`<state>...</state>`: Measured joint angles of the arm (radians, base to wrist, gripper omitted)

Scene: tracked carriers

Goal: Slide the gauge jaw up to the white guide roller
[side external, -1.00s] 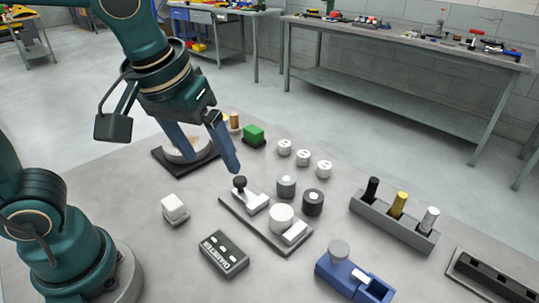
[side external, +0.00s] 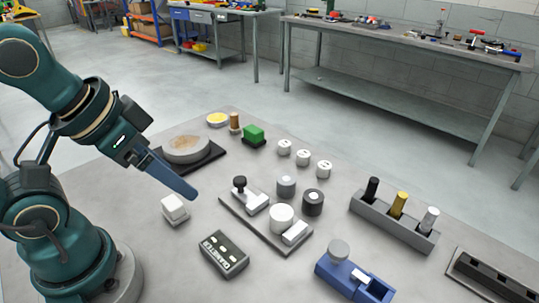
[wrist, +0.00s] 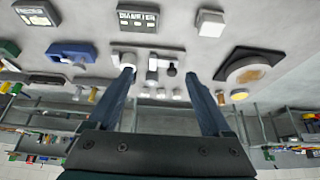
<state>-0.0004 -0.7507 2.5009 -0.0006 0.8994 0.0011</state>
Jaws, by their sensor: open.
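The gauge is a grey plate (side external: 243,219) on the table. Its sliding jaw (side external: 257,201) is a pale block with an upright black knob (side external: 239,184) at the left end. The white guide roller (side external: 282,217) stands upright on the plate, right of the jaw and beside a pale end block (side external: 296,233). I cannot tell how wide the jaw-to-roller gap is. My gripper (side external: 180,184) is open and empty, left of the knob and above the table. In the wrist view, the gauge (wrist: 150,54) shows beyond and between my spread fingers (wrist: 162,76).
A white block (side external: 174,208) and a dark DIAMETER box (side external: 224,254) lie near the gauge. Grey (side external: 286,186) and black (side external: 312,202) rollers stand close behind it. A blue fixture (side external: 348,279) is at the front right. A disc on a black base (side external: 187,150) is behind my gripper.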

